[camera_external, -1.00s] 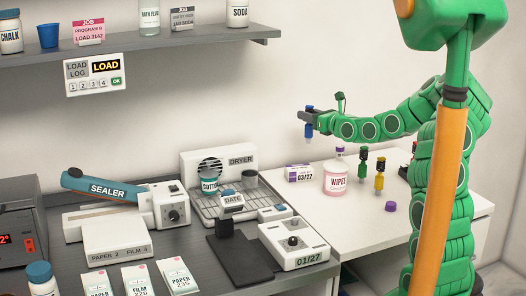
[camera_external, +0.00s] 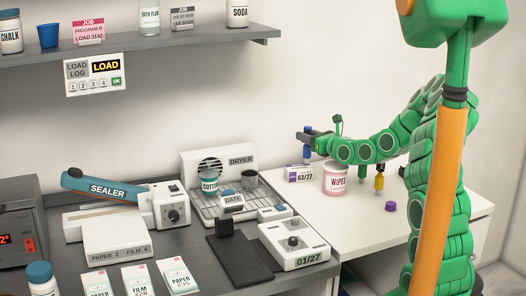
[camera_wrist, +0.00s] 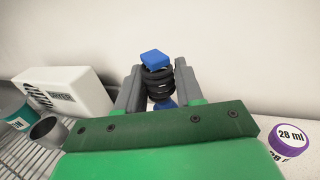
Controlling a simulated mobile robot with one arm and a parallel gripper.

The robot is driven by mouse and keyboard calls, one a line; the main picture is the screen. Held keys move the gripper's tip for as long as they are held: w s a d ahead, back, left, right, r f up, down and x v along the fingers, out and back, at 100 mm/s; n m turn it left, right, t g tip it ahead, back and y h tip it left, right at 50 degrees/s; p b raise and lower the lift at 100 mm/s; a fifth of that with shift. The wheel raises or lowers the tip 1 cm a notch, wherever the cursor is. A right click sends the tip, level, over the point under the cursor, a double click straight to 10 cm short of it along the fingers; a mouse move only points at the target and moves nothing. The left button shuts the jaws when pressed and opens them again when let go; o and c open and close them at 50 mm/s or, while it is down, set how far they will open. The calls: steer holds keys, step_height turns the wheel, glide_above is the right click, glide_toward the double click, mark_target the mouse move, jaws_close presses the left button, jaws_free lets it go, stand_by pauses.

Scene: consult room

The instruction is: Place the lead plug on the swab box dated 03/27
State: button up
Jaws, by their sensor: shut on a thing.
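My gripper (camera_external: 307,138) is shut on a blue plug (camera_wrist: 156,58) with black ridged rings, which I take to be the lead plug. The wrist view shows it held upright between the two grey fingers. In the external view the plug (camera_external: 307,155) hangs below the fingers. The white and purple swab box marked 03/27 (camera_external: 299,177) lies on the white table, just below the plug in the picture. A gap between plug and box cannot be judged clearly. The box is not seen in the wrist view.
A pink-lidded WIPES jar (camera_external: 336,180) stands right of the box. A yellow plug (camera_external: 379,183) and a purple cap (camera_external: 390,207) are further right; a green plug is partly hidden by my arm. The dryer (camera_external: 235,163) and its rack are at left.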

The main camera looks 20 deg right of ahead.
steer(key=shift+f, duration=0.3)
steer(key=shift+f, duration=0.2)
steer(key=o, duration=1)
steer(key=shift+r, duration=0.2)
steer(key=shift+v, duration=3.75)
